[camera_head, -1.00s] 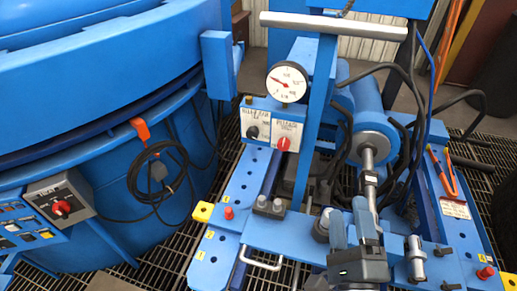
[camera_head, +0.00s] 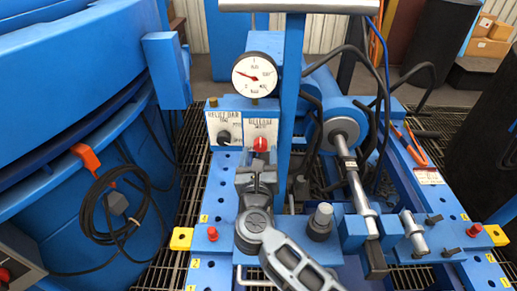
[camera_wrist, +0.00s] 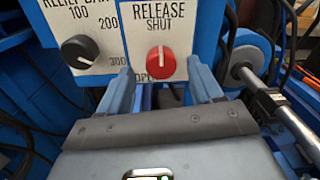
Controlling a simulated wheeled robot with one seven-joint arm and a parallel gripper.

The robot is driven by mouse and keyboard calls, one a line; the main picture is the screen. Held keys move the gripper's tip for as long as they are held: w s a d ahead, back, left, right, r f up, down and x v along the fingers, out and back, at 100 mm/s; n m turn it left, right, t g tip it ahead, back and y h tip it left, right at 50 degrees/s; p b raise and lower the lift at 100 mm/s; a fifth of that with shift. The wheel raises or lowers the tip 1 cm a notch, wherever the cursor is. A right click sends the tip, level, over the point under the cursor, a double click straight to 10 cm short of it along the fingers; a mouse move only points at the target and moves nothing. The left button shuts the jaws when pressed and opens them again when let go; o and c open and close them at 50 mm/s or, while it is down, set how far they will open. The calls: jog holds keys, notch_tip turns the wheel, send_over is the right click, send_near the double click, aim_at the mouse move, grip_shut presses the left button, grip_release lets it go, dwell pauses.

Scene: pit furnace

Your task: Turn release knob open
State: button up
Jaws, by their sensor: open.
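The red release knob (camera_head: 261,144) sits on a white plate marked RELEASE on the blue panel. In the wrist view the release knob (camera_wrist: 154,62) has a pale mark pointing up towards the word SHUT. The OPEN label at its lower left is partly hidden. My gripper (camera_head: 257,174) is just below and in front of the knob. In the wrist view my gripper (camera_wrist: 162,84) is open, its fingers at the lower left and lower right of the knob. Nothing is held between them, and they appear apart from the knob.
The black relief knob (camera_head: 224,138) is close on the left of the release plate. A pressure gauge (camera_head: 254,74) stands above. A blue upright post (camera_head: 291,90) and a cylinder with its rod (camera_head: 352,185) stand at the right.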

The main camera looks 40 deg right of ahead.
jog(key=shift+x, duration=1.15)
jog(key=c, duration=1.1)
jog(key=shift+o, duration=0.2)
